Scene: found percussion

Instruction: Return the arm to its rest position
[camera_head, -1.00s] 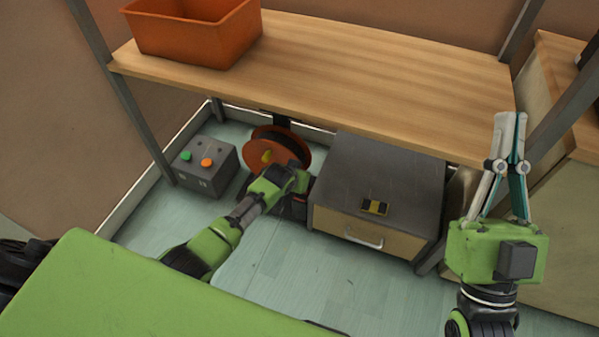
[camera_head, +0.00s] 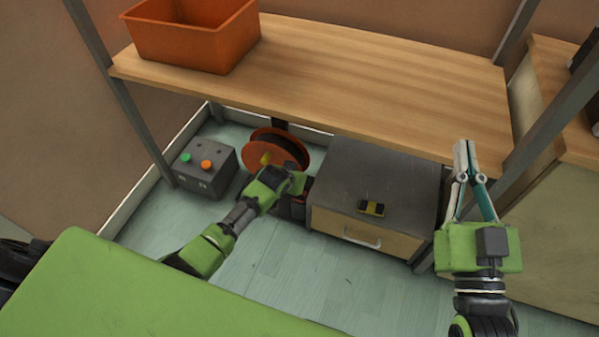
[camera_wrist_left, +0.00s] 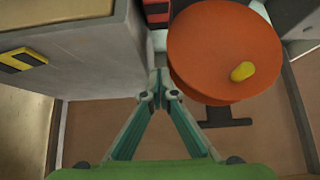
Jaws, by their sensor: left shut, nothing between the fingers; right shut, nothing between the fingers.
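My right gripper (camera_head: 463,146) is shut and empty, pointing up in front of the right end of the wooden shelf. My left arm reaches in low from the left, its hand beside the orange reel (camera_head: 259,156); the arm hides its own fingers in the head view. In the left wrist view, the left gripper (camera_wrist_left: 160,80) is shut and empty. There its tips lie between the grey drawer cabinet (camera_wrist_left: 95,45) and the orange reel (camera_wrist_left: 222,45) with a yellow knob (camera_wrist_left: 241,71).
An orange bin (camera_head: 190,40) stands on the wooden shelf (camera_head: 340,75). Below are a grey box (camera_head: 203,178) with green and orange buttons and the cabinet (camera_head: 375,180) with a small yellow-black block (camera_head: 371,208) on top. Metal posts flank the shelf. Floor in front is clear.

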